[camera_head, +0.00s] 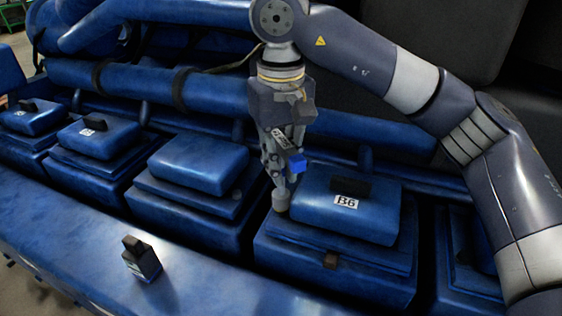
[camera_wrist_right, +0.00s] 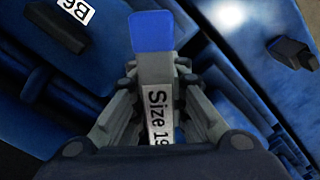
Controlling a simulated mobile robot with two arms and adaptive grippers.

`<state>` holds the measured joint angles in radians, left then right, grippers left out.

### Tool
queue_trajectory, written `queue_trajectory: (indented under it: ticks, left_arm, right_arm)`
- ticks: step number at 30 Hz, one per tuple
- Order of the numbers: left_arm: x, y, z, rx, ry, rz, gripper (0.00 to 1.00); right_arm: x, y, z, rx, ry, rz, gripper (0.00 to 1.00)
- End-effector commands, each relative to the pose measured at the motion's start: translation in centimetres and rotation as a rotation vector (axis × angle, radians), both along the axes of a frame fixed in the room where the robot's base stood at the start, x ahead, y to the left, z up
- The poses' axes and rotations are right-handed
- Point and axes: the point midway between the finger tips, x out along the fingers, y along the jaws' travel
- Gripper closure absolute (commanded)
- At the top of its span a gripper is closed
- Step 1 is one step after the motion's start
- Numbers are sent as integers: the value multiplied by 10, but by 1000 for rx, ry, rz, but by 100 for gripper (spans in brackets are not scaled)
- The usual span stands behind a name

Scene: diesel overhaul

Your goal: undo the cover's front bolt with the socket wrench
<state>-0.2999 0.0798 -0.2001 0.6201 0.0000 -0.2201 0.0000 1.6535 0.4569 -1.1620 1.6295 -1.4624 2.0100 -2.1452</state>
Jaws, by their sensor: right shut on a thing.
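My right gripper (camera_head: 283,160) is shut on the socket wrench, whose blue end (camera_head: 297,163) sticks out of the jaws. In the right wrist view the gripper (camera_wrist_right: 152,85) holds the wrench between its fingers, with the blue end (camera_wrist_right: 152,32) and a "Size 19" label showing. The wrench's grey socket (camera_head: 281,200) points down at the left side of the blue cover marked B6 (camera_head: 310,205); I cannot tell whether it touches. A brownish bolt head (camera_head: 331,260) stands on the front flange below the cover, apart from the socket. My left gripper is out of view.
A small dark block-like object (camera_head: 142,262) stands on the blue front ledge (camera_head: 210,290). Other blue covers (camera_head: 198,163) line up to the left. Blue pipes (camera_head: 215,92) run behind the covers. The ledge right of the dark object is clear.

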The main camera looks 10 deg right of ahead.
Motion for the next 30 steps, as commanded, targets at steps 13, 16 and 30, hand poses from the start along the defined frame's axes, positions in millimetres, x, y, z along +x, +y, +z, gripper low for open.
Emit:
queue_trajectory:
  ticks: [13,16,30]
  left_arm:
    - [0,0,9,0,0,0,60]
    - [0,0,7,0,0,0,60]
    - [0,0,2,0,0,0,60]
  right_arm:
    - [0,0,15,0,-2,-121,100]
    - [0,0,15,1,-2,-187,100]
    - [0,0,15,0,-2,-494,100]
